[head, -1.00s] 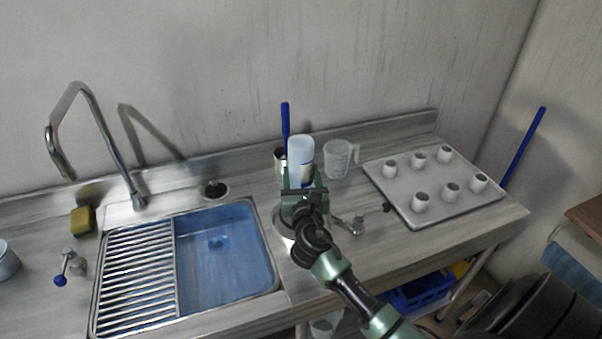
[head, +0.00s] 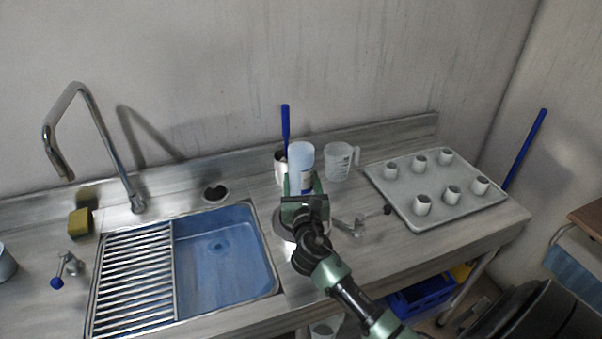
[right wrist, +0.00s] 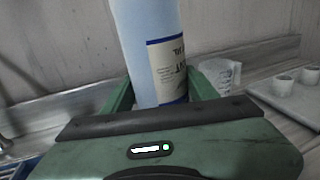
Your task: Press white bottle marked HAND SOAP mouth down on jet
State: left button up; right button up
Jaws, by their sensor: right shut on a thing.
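The white bottle (head: 301,165) stands nearly upright in my right gripper (head: 304,193), with its flat, wide end up. In the right wrist view the bottle (right wrist: 148,40) sits between the two green fingers, and its blue-edged label (right wrist: 168,72) shows in part; the print seems upside down. My right gripper (right wrist: 160,95) is shut on the bottle. The bottle's lower end and mouth are hidden behind the gripper. A round metal rim (head: 281,224) shows under the gripper; the jet itself is hidden, so I cannot tell whether the mouth touches it. My left gripper is not in view.
A metal pot (head: 280,166) with a blue-handled tool and a clear jug (head: 341,162) stand close behind the bottle. A tray (head: 400,204) of several white cups lies right; the blue sink (head: 222,262) lies left.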

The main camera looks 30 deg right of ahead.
aim_at(302, 166)
jog(key=shift+f+b, duration=0.85)
jog(key=shift+f, duration=0.4)
jog(key=shift+r, duration=0.1)
dwell(0.6)
jog(key=shift+r+p, duration=2.25)
jog(key=shift+p, duration=0.3)
notch_tip(302, 166, up, 5)
jog(key=p, duration=0.5)
jog(key=shift+r, duration=0.1)
